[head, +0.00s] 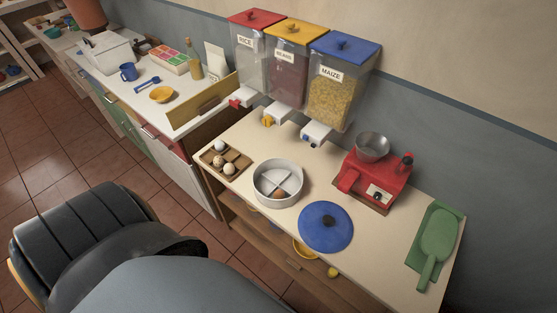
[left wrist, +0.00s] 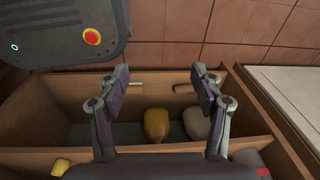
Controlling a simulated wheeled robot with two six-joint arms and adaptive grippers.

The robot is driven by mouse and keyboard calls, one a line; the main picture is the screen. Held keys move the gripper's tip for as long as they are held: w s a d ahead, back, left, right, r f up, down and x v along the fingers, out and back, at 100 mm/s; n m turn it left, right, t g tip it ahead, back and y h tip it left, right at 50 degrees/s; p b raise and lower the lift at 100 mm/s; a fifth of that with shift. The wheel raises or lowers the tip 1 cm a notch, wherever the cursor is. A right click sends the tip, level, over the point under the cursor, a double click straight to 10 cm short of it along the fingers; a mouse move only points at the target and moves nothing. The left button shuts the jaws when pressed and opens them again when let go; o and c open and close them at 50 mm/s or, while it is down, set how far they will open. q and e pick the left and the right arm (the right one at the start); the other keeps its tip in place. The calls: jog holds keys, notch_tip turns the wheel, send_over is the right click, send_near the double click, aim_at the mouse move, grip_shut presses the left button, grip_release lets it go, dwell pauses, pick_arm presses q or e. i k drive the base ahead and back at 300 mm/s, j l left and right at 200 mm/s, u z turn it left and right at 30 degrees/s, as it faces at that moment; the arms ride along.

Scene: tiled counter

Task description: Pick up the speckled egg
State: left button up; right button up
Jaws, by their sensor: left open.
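Several eggs show in the head view. A wooden egg tray (head: 240,163) on the counter holds a white egg (head: 219,146) and two cream-to-brownish eggs (head: 217,160) (head: 229,168). A brown egg (head: 280,194) lies in a divided round white pot (head: 258,193). Speckles are too small to make out, so I cannot tell which egg is the speckled one. My left gripper (left wrist: 160,74) is open and empty in the left wrist view, over a wooden drawer (left wrist: 45,115), with no egg clearly recognisable between its fingers. My right gripper is not in view.
The drawer holds a yellow rounded object (left wrist: 157,124) and a pale rounded one (left wrist: 196,122).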

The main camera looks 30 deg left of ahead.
aim_at(218, 162)
jog(key=u, duration=1.7)
